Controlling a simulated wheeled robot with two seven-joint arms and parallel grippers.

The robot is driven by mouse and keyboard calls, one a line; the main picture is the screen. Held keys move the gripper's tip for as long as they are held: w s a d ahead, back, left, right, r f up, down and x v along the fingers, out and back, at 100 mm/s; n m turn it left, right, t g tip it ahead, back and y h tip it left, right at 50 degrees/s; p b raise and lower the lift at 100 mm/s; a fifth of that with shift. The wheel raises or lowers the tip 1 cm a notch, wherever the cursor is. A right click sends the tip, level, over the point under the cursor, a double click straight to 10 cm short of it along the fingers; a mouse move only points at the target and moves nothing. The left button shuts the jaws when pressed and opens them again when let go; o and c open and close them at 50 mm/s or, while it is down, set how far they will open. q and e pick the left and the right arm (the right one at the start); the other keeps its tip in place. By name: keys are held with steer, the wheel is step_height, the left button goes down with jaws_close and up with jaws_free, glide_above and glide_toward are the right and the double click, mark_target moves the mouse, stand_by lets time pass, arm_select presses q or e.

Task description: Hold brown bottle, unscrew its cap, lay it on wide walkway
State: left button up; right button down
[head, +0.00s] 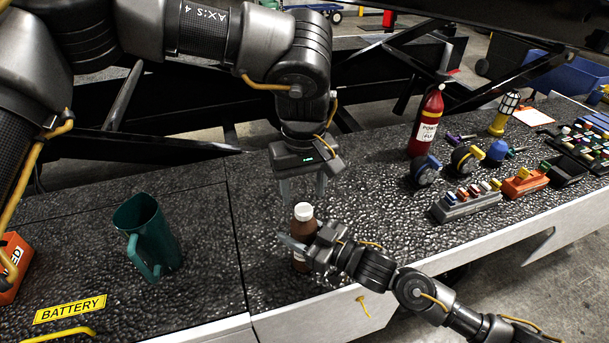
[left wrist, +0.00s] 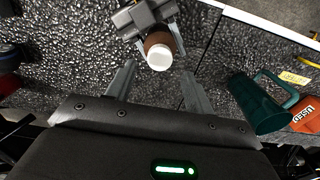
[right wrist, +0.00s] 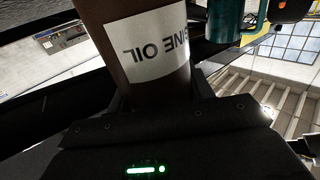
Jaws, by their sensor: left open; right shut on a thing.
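The brown bottle (head: 304,225) stands upright on the wide walkway (head: 350,250), with its white cap (head: 303,211) on top. My right gripper (head: 303,250) is shut on the bottle's body. In the right wrist view the bottle (right wrist: 130,25) fills the space between the fingers, and its label reads "ENGINE OIL" upside down. My left gripper (head: 303,195) points down above and behind the bottle, open and empty. In the left wrist view the cap (left wrist: 159,55) lies beyond the spread fingers of the left gripper (left wrist: 158,80), not between them.
A green jug (head: 165,245) and an orange box (head: 12,265) stand left of the bottle, near a yellow "BATTERY" label (head: 70,309). Walkway between bottle and blocks is bare.

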mark_target(304, 208)
arm_select(q)
steer(key=shift+f, duration=2.3)
